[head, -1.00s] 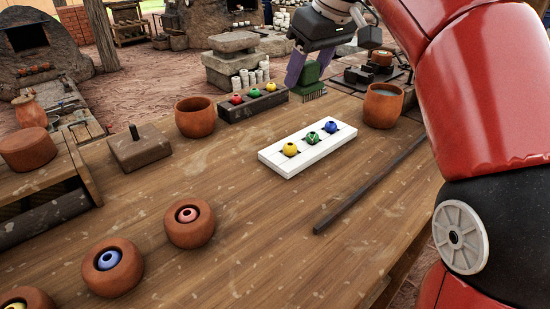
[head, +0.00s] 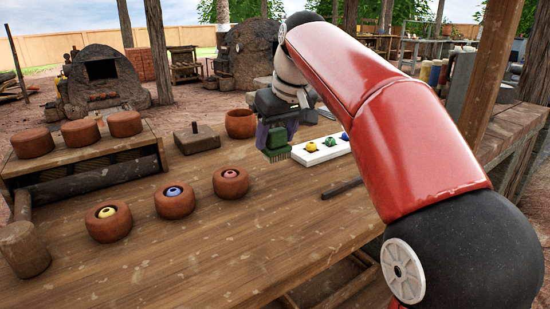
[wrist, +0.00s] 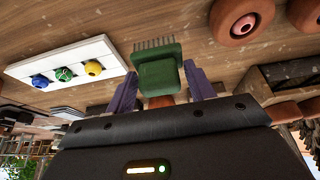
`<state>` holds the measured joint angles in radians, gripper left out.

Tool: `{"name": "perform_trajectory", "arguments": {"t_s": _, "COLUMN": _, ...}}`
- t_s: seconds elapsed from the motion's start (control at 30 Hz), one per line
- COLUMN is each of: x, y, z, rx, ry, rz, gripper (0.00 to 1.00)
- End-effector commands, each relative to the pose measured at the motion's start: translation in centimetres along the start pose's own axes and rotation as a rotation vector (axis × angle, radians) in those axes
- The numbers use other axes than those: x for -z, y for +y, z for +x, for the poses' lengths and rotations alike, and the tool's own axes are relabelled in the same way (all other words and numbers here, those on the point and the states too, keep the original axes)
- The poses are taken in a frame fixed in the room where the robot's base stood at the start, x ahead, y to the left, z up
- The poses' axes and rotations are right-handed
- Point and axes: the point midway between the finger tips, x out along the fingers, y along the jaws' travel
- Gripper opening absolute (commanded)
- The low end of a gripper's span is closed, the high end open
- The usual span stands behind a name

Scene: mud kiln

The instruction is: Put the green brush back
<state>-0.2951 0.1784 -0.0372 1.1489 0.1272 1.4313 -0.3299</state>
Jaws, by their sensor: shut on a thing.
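The green brush (head: 277,141) is held in my gripper (head: 276,136), bristles down, above the table near the left end of a white tray. In the wrist view the brush (wrist: 157,73) sits between the two purple fingers of my gripper (wrist: 160,88), with its pale bristles showing at the far end. The fingers are shut on its handle, which is mostly hidden. The bristles appear to be clear of the wooden table (head: 160,255), though the exact height is hard to tell.
The white tray (head: 312,157) holds yellow, green and blue beads. Three clay pots (head: 175,202) with coloured rings stand in front. An empty clay pot (head: 240,123) and a wooden block with a peg (head: 197,141) stand behind. A dark rod (head: 341,188) lies right.

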Motion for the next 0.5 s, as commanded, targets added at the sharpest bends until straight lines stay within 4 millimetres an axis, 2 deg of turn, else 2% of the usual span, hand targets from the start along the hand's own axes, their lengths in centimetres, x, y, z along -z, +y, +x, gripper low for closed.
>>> {"name": "perform_trajectory", "arguments": {"t_s": 0.1, "x": -0.9, "y": -0.1, "z": 2.0, "rx": 0.001, "ry": -0.003, "rz": 0.001, "gripper": 0.29}}
{"name": "perform_trajectory", "arguments": {"t_s": 0.2, "x": -1.4, "y": 0.0, "z": 3.1, "rx": 0.001, "ry": -0.003, "rz": 0.001, "gripper": 0.29}}
{"name": "perform_trajectory", "arguments": {"t_s": 0.5, "x": -1.4, "y": 0.0, "z": 3.3, "rx": 0.0, "ry": 0.0, "rz": 0.0, "gripper": 0.29}}
